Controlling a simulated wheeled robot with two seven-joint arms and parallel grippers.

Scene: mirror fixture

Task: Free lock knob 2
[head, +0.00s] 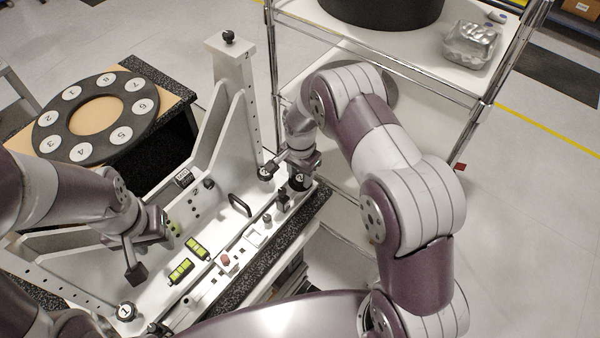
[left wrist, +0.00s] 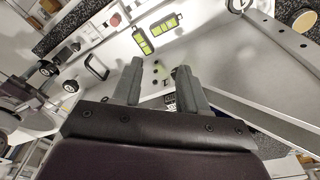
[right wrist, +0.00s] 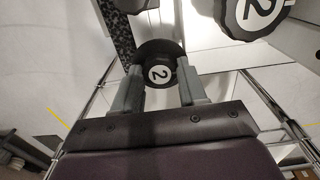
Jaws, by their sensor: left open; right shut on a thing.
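A black knob with a white face marked 2 (right wrist: 160,73) sits between the fingers of my right gripper (right wrist: 158,86), which is shut on it. In the head view my right gripper (head: 300,170) is at the right end of the white fixture (head: 217,210), with that knob (head: 299,179) low at its fingers. A second black knob marked 2 (right wrist: 258,12) is closer to the right wrist camera, apart from the fingers; it shows in the head view (head: 265,173). My left gripper (head: 152,250) is open and empty over the fixture; its fingers show in the left wrist view (left wrist: 158,75).
A knob marked 1 (head: 126,311) is at the fixture's near left. Two green-yellow levels (head: 181,270) and a black handle (head: 240,205) lie on the fixture. A black ring with numbered discs (head: 48,143) is at the left. A wire-framed shelf (head: 420,65) stands behind my right arm.

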